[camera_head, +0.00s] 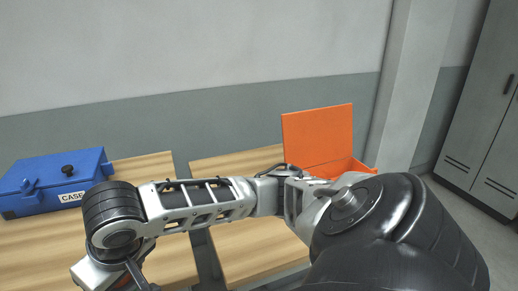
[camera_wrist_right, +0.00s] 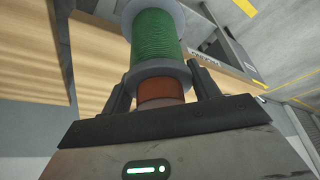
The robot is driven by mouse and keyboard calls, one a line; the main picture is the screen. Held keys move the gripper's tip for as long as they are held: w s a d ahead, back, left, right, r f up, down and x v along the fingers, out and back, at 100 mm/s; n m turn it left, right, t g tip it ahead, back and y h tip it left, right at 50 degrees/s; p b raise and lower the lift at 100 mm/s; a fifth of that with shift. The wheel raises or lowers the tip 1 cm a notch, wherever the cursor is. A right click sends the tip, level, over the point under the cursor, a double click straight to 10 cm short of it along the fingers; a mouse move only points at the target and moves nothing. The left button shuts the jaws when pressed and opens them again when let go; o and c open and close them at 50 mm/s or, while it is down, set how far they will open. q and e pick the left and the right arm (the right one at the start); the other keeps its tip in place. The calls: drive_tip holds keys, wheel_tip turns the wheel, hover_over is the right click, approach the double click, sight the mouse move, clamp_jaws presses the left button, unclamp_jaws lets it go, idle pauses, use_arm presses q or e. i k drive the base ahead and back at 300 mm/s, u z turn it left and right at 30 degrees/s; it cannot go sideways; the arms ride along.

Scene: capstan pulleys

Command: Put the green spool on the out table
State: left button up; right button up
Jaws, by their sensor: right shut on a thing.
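The green spool (camera_wrist_right: 157,38), with pale grey round flanges, shows close up in the right wrist view. Its top runs out of the picture. My right gripper (camera_wrist_right: 164,88) is shut on it, a dark finger on each side of the reddish-brown section below the lower flange. In the head view my right arm reaches across to the left and bends down at the lower left; the spool is not visible there. Two wooden table tops, a left one (camera_head: 178,258) and a right one (camera_head: 250,245), stand with a gap between them. I cannot tell which is the out table.
A closed blue case (camera_head: 45,185) labelled "CASE" sits on the left table. An open orange box (camera_head: 318,138) with a raised lid stands on the right table's far side. Grey lockers (camera_head: 480,120) stand at the right. The right table's left part looks clear.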

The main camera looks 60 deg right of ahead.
sight(237, 224)
drive_tip(key=z, duration=1.2)
drive_tip(key=i, duration=0.4)
drive_tip(key=u, duration=0.3)
